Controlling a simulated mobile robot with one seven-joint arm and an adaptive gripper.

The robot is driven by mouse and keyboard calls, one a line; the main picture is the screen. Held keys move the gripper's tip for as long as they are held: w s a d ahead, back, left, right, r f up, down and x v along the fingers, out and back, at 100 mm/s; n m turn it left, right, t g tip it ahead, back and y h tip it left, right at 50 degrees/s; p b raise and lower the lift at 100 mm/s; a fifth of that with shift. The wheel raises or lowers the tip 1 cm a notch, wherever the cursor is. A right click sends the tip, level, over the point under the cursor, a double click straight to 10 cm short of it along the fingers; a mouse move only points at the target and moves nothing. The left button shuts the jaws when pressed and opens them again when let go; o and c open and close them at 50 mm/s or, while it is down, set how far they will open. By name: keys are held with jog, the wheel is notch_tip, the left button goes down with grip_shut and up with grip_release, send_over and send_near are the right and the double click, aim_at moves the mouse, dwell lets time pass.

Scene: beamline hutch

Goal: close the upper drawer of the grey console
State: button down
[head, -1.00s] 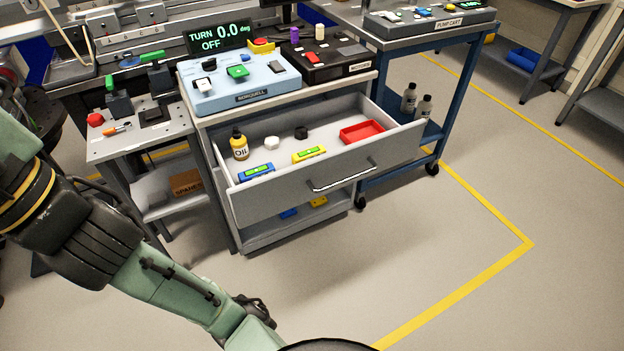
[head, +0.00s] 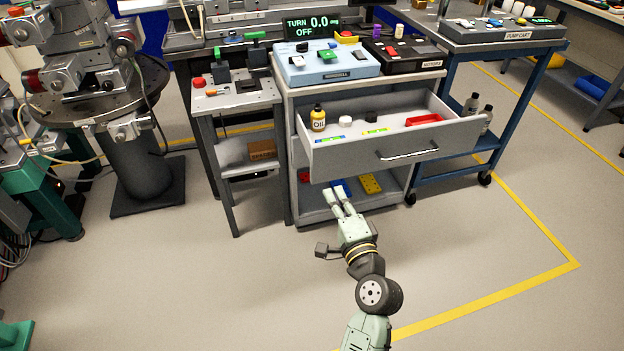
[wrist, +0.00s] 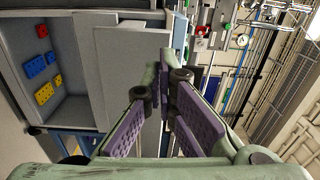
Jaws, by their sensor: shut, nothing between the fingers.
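The grey console (head: 292,125) stands at the centre of the head view. Its upper drawer (head: 362,157) is pulled well out, with a bar handle (head: 408,155) on the front. A bottle, a white and a black piece, small coloured items and a red tray lie inside it. My gripper (head: 336,190) is shut and empty, in front of the console, with its tips below the drawer front's left part in the picture. In the wrist view the shut fingers (wrist: 166,58) point past a grey panel (wrist: 125,75), apparently the drawer front. I cannot tell whether they touch it.
An open lower compartment (head: 315,210) holds blue and yellow pieces. A small side table (head: 235,98) stands at left, and a blue cart (head: 450,90) at right. A round pedestal (head: 140,165) is farther left. The floor (head: 480,240) in front is clear.

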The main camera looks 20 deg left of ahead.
jog(key=d+f, duration=0.1)
jog(key=f, duration=0.1)
jog(key=p, duration=0.4)
send_near(317, 159)
jog(key=shift+m, duration=0.4)
jog(key=x, duration=0.5)
jog(key=shift+w+a+r, duration=0.15)
jog(key=shift+w, duration=0.1)
jog(key=shift+w+a, duration=0.45)
jog(key=shift+w, duration=0.1)
